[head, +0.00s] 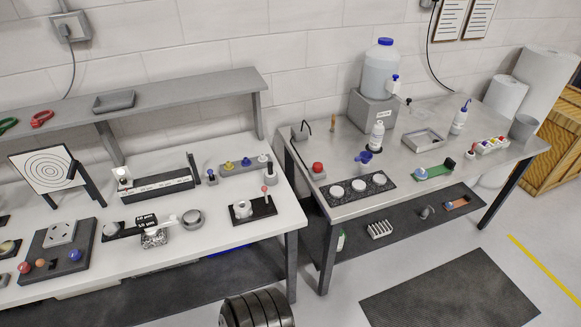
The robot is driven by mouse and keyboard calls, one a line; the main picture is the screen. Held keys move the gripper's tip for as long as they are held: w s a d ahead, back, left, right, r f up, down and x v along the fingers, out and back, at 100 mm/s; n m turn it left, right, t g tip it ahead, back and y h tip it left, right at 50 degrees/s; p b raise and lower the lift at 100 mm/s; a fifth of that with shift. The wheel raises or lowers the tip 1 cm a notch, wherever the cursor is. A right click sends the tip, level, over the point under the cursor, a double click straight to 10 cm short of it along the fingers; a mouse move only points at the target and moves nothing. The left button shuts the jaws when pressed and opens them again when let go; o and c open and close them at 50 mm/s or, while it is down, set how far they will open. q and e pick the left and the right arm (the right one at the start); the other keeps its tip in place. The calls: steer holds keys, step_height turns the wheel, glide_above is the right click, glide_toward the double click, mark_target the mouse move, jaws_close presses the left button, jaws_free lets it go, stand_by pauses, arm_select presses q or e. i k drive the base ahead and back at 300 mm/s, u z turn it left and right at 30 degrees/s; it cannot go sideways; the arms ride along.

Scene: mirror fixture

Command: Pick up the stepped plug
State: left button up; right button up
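Neither of my grippers is in the head view. I cannot tell for certain which thing is the stepped plug. On the white table (215,258), a small white cylinder (242,209) stands on a black plate (262,212) beside a red-topped peg (265,190). A grey ring (193,219) lies left of that plate. A small dark-topped grey piece (211,176) stands farther back. A grey board (58,250) at the left carries a socket-like block (61,233) and several round knobs. These pieces are small in the view, so stepped shapes are hard to make out.
A metal bench (330,204) stands to the right, with a large jug (380,70), a dark plate with white discs (358,187) and bottles. A grey shelf (180,92) runs above the white table's back. A dark mat (450,292) lies on the floor.

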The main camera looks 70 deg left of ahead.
mark_target(270, 173)
steer(key=u, duration=0.5)
steer(key=i, duration=1.1)
steer(key=u, duration=0.9)
